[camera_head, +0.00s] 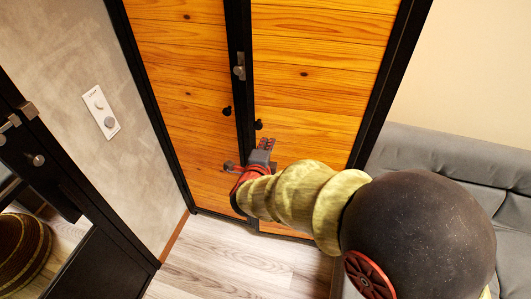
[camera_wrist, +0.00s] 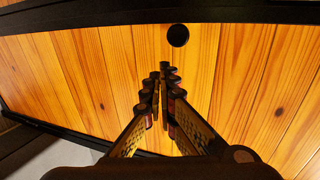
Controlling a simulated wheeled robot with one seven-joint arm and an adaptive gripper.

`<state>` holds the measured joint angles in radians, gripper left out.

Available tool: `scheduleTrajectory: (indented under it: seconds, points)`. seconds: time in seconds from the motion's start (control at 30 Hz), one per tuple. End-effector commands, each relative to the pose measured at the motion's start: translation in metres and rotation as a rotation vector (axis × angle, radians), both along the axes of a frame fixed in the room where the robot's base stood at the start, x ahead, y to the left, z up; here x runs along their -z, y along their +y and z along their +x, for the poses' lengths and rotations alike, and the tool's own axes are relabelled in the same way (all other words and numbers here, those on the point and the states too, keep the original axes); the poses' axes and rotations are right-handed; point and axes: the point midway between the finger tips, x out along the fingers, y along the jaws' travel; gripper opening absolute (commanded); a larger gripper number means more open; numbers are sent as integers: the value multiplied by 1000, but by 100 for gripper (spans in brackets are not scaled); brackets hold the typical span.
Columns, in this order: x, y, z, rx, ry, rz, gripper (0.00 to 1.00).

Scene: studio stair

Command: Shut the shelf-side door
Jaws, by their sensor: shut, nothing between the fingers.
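Two orange wooden door leaves in black frames, a left leaf (camera_head: 190,70) and a right leaf (camera_head: 315,75), meet at a dark upright strip. I cannot tell which is the shelf-side door, nor whether either stands slightly ajar. Each has a small black knob beside the seam, the left knob (camera_head: 227,112) and the right knob (camera_head: 258,125). My gripper (camera_head: 266,145) is shut and empty, just below the right knob. In the wrist view my fingers (camera_wrist: 165,75) come together in front of wooden boards (camera_wrist: 220,65), below a round black knob (camera_wrist: 178,35). Contact with the wood is unclear.
A grey sofa (camera_head: 440,150) stands to the right, close to my arm. At left are a grey wall with a switch plate (camera_head: 101,112) and a black-framed panel with metal fittings (camera_head: 28,110). Pale wooden floor (camera_head: 225,260) lies clear below the doors.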

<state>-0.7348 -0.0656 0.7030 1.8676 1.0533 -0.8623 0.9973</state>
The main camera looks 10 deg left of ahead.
Motion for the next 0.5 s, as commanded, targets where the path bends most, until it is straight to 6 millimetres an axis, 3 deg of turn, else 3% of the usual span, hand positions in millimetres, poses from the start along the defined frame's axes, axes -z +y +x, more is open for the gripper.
scheduleTrajectory:
  seconds: [0.2, 0.5]
  points:
    - [12, -2, 40, 4, -1, 2, 0]
    - [10, -2, 67, 0, 1, 1, 0]
